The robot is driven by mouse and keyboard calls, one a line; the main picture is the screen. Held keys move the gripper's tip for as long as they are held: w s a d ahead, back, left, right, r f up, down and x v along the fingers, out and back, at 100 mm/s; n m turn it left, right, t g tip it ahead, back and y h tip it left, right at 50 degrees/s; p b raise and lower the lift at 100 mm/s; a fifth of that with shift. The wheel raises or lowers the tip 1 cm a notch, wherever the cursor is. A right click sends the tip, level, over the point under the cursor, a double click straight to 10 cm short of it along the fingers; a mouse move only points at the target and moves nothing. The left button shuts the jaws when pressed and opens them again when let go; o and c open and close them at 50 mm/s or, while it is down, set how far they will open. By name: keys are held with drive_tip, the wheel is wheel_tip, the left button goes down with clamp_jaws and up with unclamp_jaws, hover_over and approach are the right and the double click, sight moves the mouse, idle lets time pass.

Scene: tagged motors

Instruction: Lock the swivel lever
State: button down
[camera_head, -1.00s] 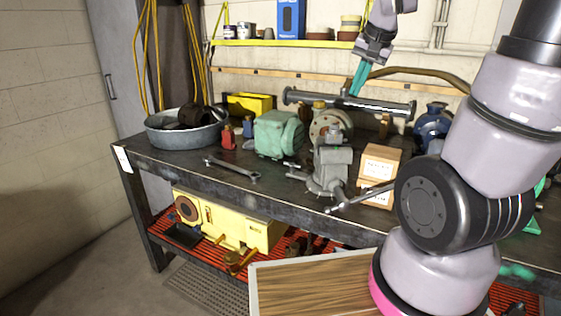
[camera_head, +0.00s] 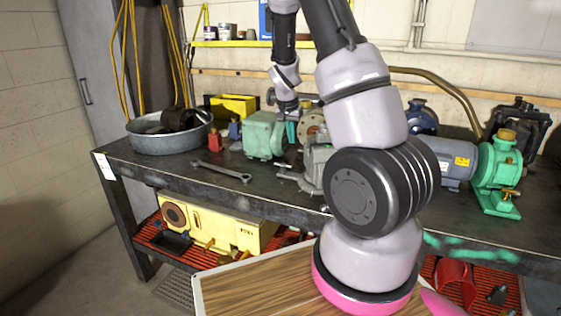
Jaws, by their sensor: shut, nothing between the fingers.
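The grey bench vise (camera_head: 317,168) stands near the front of the workbench, and my arm hides its right part. A short bar (camera_head: 288,175) sticks out to the left from low on the vise; it may be the swivel lever, but it is too small to tell for sure. My gripper (camera_head: 291,133) points down with its teal fingers shut and empty. It appears above the short bar and just right of the green motor housing (camera_head: 264,136), apart from the bar. I cannot tell whether it touches anything behind the vise.
A wrench (camera_head: 222,171) lies on the workbench (camera_head: 180,176) left of the vise. A metal tub (camera_head: 165,139) stands at the left end. A green and grey motor pump (camera_head: 497,168) stands at the right. The bench front left of the vise is mostly clear.

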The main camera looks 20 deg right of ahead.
sight(283, 168)
drive_tip(key=shift+w+f, duration=0.1)
drive_tip(key=shift+f, duration=0.05)
drive_tip(key=x, duration=1)
drive_tip(key=shift+f, duration=0.25)
drive_tip(key=shift+s+a+r, duration=0.25)
drive_tip(key=shift+s+a, duration=0.35)
drive_tip(key=shift+s+a+r, duration=0.3)
drive_tip(key=shift+s+a, duration=0.3)
drive_tip(key=shift+s+a+r, duration=0.1)
drive_tip(key=shift+s+a, duration=0.1)
